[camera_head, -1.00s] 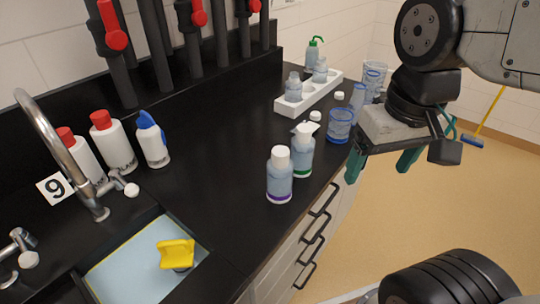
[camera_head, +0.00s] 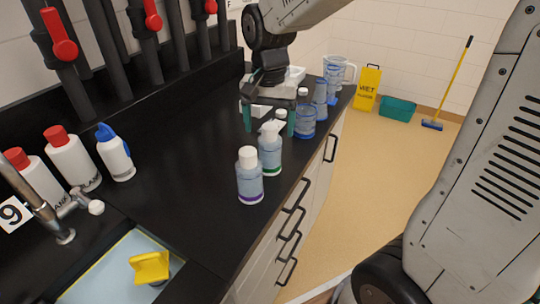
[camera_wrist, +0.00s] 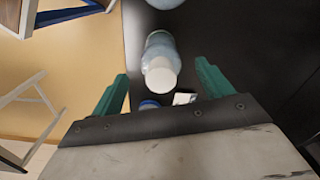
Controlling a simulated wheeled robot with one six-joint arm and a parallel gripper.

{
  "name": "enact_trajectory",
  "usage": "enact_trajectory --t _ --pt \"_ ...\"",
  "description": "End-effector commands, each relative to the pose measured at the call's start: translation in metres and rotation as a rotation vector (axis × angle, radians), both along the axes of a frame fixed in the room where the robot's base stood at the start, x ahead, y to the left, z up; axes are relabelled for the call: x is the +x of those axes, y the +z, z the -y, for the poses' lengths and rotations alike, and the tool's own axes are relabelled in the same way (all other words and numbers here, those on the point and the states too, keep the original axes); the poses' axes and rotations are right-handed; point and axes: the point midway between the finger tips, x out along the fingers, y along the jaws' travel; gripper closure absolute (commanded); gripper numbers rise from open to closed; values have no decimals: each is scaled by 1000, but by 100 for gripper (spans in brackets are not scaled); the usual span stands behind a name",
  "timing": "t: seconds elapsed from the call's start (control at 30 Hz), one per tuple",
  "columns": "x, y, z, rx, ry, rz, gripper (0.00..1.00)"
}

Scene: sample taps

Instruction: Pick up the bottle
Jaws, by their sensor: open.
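In the head view, a bottle with a white cap and purple band (camera_head: 250,180) stands upright on the black counter. Close behind it stands a bottle with a green band (camera_head: 270,155) and a white top. My gripper (camera_head: 269,122) is open, with its teal fingers pointing down, just behind or above the green-banded bottle's top; the exact depth is unclear. In the wrist view, a white-capped pale blue bottle (camera_wrist: 160,50) shows between the fingertips of my open gripper (camera_wrist: 162,72). Nothing is held. I cannot tell which of the bottles this is.
Blue-marked vessels (camera_head: 305,120) and a clear jug (camera_head: 338,72) stand behind, along the counter edge. White bottles with red caps (camera_head: 72,160) and a blue-topped one (camera_head: 115,153) stand left. A sink (camera_head: 115,265) lies in front. The counter's middle is clear.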

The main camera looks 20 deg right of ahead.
Motion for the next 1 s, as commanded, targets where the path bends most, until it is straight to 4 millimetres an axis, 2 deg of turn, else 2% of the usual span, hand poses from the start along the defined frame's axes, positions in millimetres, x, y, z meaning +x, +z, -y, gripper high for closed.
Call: enact_trajectory --t 0.3,0.6,0.67,0.87,1.0 --pt "5 -44 4 0 0 -1 21" --pt "5 -49 4 0 1 1 21" --pt "5 -49 4 0 1 1 35" --pt "5 -49 4 0 1 1 91" --pt "5 -49 4 0 1 1 92"
